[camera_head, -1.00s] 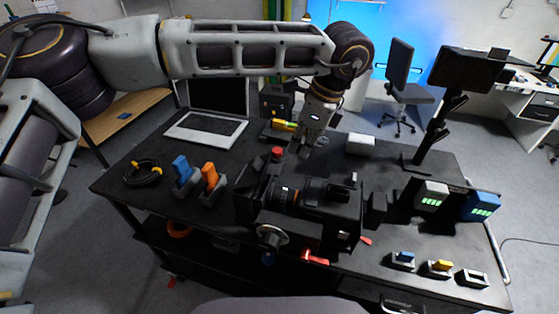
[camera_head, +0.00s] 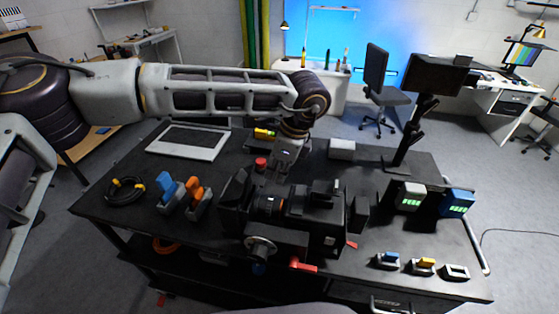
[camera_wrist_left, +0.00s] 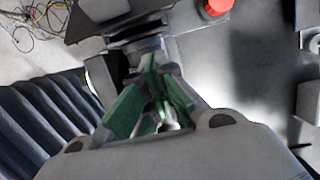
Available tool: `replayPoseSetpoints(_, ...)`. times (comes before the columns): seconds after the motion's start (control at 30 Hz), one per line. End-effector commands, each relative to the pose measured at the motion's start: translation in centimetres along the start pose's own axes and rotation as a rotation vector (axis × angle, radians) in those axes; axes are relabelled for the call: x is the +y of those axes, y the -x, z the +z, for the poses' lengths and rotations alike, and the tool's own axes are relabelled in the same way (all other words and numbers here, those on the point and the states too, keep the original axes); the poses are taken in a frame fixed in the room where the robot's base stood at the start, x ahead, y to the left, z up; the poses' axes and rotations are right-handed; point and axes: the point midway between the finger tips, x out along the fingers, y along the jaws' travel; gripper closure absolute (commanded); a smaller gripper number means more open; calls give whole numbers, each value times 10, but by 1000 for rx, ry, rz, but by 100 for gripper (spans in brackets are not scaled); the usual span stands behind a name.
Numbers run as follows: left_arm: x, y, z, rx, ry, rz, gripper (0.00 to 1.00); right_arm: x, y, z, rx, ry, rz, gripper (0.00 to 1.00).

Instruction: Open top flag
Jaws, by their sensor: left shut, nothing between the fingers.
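The black camera rig (camera_head: 290,203) stands on the cart top, with its dark matte box and flag (camera_head: 236,188) at its left end. The top flag's exact angle is hard to make out. My left gripper (camera_head: 280,174) points down just behind the lens, right of the matte box. Its green-padded fingers are shut and empty in the left wrist view (camera_wrist_left: 152,100). A black panel, probably part of the matte box, shows at that view's top left (camera_wrist_left: 105,15). Contact between fingers and rig cannot be told. My right gripper is not in view.
A red button (camera_head: 261,163) stands behind the rig. A laptop (camera_head: 190,142), blue and orange clamps (camera_head: 185,190) and a coiled cable (camera_head: 125,189) lie left. A monitor on an arm (camera_head: 418,85) and battery chargers (camera_head: 430,200) stand right.

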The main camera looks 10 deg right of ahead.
Motion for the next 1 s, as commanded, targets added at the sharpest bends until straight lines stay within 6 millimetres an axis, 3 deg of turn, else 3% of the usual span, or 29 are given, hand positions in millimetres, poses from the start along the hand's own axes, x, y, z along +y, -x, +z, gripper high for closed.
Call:
replayPoseSetpoints(0.3, 1, -42, 1, -1, -2, 3, 100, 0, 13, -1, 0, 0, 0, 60)
replayPoseSetpoints(0.6, 0, -22, 22, -1, 0, -1, 100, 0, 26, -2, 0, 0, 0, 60)
replayPoseSetpoints(1.0, 0, -15, 32, -1, -1, 0, 100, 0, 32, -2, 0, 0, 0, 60)
